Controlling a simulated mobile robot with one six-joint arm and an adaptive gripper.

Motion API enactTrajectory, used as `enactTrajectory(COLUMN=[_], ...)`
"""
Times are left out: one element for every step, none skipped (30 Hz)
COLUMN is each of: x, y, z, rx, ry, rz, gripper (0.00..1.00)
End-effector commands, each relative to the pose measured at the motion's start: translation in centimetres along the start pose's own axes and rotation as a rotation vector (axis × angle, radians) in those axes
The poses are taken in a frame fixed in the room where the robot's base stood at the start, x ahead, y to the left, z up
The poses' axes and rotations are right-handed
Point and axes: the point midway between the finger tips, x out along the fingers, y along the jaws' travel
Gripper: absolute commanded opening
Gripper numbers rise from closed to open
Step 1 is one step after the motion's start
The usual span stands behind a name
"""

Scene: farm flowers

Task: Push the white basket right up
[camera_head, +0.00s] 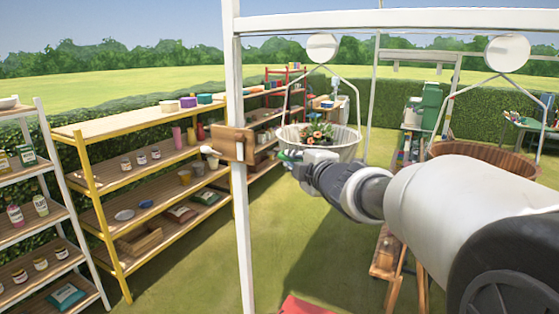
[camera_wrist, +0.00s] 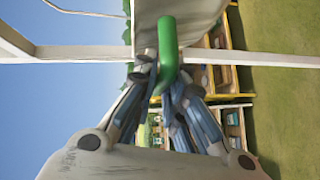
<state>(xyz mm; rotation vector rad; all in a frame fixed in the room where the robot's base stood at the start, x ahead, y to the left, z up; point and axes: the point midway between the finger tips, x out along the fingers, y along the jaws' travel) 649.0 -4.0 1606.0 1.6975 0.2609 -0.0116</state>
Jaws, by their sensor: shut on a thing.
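The white basket (camera_head: 348,151) hangs by white rods from a round white disc (camera_head: 322,47) on the overhead bar. It holds a leafy plant with orange flowers (camera_head: 317,133). A green handle (camera_head: 289,155) sticks out at its lower left side. My gripper (camera_head: 300,158) is at this side of the basket, partly hidden by my own wrist. In the wrist view my gripper (camera_wrist: 160,82) is shut on the green handle (camera_wrist: 168,45), with the pale basket wall (camera_wrist: 200,18) just beyond it.
A white post (camera_head: 241,220) with a wooden block (camera_head: 233,145) stands just left of the basket. A brown basket (camera_head: 500,163) hangs from a second disc (camera_head: 507,53) at the right. Yellow shelves (camera_head: 105,128) stand at the left.

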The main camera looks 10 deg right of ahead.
Motion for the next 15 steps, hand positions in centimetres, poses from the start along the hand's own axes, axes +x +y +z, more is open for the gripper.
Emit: enactTrajectory(x=[-0.11, -0.11, -0.12, -0.12, -0.13, -0.13, -0.13, -0.13, -0.12, -0.12, -0.11, -0.11, -0.1, -0.12, -0.21], y=[0.98, 0.99, 1.01, 1.02, 1.03, 1.03, 1.02, 1.0, 0.97, 0.94, 0.92, 0.89, 0.86, 0.84, 0.83], z=[-0.22, -0.22, -0.22, -0.23, -0.23, -0.23, -0.23, -0.23, -0.23, -0.22, -0.22, -0.22, -0.22, -0.21, -0.21], rx=[0.001, 0.001, 0.001, 0.001, 0.001, 0.001, 0.001, 0.001, 0.001, 0.001, 0.001, 0.001, 0.001, 0.001, 0.001], ry=[0.005, 0.006, 0.006, 0.006, 0.006, 0.006, 0.006, 0.006, 0.006, 0.006, 0.006, 0.005, 0.005, 0.005, 0.005], rz=[0.019, 0.019, 0.02, 0.02, 0.02, 0.02, 0.02, 0.02, 0.019, 0.019, 0.018, 0.017, 0.017, 0.017, 0.016], gripper=[0.0, 0.0, 0.0, 0.12, 0.14, 0.17, 0.19, 0.2, 0.2, 0.2, 0.2, 0.2, 0.2, 0.2, 0.2])
